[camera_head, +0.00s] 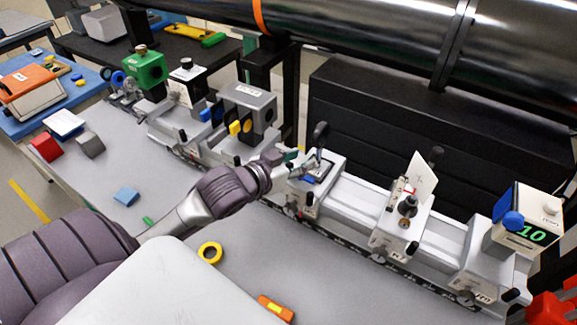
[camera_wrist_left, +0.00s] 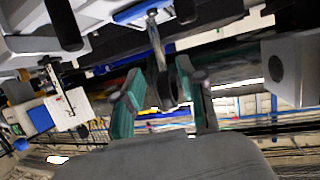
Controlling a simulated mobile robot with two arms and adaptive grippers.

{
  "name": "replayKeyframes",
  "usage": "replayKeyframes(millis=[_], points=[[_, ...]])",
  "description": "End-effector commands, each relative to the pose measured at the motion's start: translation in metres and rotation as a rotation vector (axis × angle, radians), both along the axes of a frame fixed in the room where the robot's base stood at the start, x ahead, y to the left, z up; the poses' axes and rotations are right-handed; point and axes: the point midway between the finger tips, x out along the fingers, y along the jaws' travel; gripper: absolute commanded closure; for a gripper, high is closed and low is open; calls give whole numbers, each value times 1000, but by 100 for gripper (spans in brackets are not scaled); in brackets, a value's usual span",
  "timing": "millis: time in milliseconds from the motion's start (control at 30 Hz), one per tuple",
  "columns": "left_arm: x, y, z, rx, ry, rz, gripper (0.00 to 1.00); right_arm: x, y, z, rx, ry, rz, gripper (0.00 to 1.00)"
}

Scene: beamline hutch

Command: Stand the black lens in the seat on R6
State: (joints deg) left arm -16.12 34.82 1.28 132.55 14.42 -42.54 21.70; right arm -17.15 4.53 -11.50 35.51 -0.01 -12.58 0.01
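The black lens (camera_head: 320,133) is a dark disc on a thin metal post, above a pale rider (camera_head: 322,197) near the middle of the rail in the head view. In the left wrist view the lens (camera_wrist_left: 168,90) shows between my teal fingers, its post running up towards a blue part. Whether the post's foot is in a seat is not clear. My left gripper (camera_head: 300,163) is just left of and below the disc; in the wrist view it (camera_wrist_left: 163,98) looks open, with a gap beside the lens. The rider's label is too small to read. My right gripper is not in view.
A white card (camera_head: 421,178) stands on a rider to the right. A box with a green 10 (camera_head: 531,235) is at the rail's right end. A grey box (camera_head: 256,100) with yellow and blue tabs stands left. A yellow ring (camera_head: 210,253) and loose blocks lie on the bench.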

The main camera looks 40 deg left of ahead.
Motion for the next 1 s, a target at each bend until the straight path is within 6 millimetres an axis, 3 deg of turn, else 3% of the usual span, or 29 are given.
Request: replayKeyframes(millis=[100, 300, 1000], points=[[-20, 2, 5, 0, 3, 0, 60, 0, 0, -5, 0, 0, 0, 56], [-36, 5, 13, 1, 1, 0, 60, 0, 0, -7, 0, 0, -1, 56], [-37, 5, 14, 0, 1, 0, 60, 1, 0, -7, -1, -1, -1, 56]])
